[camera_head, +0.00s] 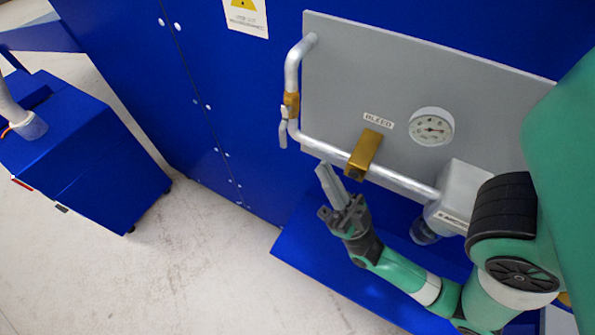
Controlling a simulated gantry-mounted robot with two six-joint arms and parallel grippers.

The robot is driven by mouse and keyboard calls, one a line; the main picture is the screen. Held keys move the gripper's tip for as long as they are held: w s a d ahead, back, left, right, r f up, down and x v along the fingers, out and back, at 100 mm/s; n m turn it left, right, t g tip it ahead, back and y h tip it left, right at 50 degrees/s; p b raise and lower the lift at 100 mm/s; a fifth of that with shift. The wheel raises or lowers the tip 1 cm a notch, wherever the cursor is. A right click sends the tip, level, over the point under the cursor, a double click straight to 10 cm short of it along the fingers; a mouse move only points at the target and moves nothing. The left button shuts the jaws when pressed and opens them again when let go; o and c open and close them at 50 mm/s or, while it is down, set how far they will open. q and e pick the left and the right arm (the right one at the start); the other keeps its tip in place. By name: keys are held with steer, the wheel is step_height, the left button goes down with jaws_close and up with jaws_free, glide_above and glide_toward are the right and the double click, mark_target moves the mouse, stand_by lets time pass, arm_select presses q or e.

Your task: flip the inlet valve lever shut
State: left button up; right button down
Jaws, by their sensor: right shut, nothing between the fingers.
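A brass inlet valve (291,104) sits on the vertical run of a silver pipe, at the left edge of a grey panel. Its small silver lever (283,131) hangs down beside the pipe, roughly in line with it. My right gripper (325,170) is shut and empty. It points up toward the pipe, below and to the right of the lever, and appears apart from it. My left gripper is not in view.
The pipe (325,149) bends right past a brass block (364,152) under a "BLEED" label. A round gauge (431,127) and a grey box (460,187) are farther right. A blue shelf (312,245) lies below. A blue cabinet (95,165) stands at left.

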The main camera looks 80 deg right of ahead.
arm_select(q)
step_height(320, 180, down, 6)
steer(key=b, duration=0.3)
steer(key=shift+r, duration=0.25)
arm_select(e)
steer(key=s+d+f+g+h, duration=0.1)
steer(key=s+f+g, duration=0.2)
steer(key=f, duration=0.7)
steer(key=shift+f+m+h, duration=0.15)
steer(key=shift+m+h, duration=0.15)
steer(key=shift+m, duration=0.1)
steer(key=p, duration=0.1)
glide_toward(285, 136)
step_height(285, 136, up, 4)
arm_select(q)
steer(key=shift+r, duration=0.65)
arm_select(e)
steer(key=shift+w+d, duration=0.45)
steer(key=shift+w, duration=0.4)
steer(key=shift+w+d, duration=0.45)
steer(key=shift+w, duration=0.45)
